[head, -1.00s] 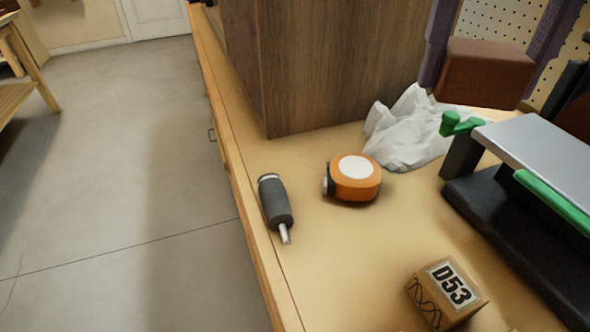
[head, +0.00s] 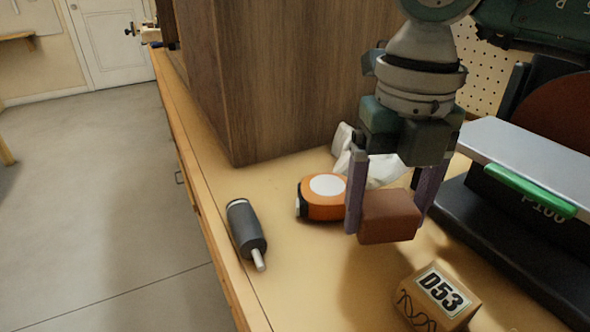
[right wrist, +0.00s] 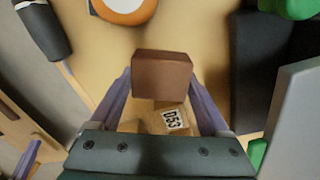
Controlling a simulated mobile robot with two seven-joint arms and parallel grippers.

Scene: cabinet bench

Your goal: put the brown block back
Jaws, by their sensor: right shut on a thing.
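The brown block (head: 389,216) is held between the purple fingers of my right gripper (head: 392,205), which is shut on it. The block hangs above the bench, with a shadow on the bench beneath it. In the right wrist view the brown block (right wrist: 162,75) sits between the fingertips, in front of the cardboard box marked D53 (right wrist: 174,119). In the head view that D53 box (head: 437,296) stands on the bench, below and to the right of the block.
An orange tape measure (head: 322,197) lies just left of the block, and a grey-handled tool (head: 246,233) lies near the bench's left edge. White crumpled material (head: 382,170) is behind the gripper. A black machine with a grey plate (head: 535,160) stands right. A wooden cabinet (head: 270,80) is behind.

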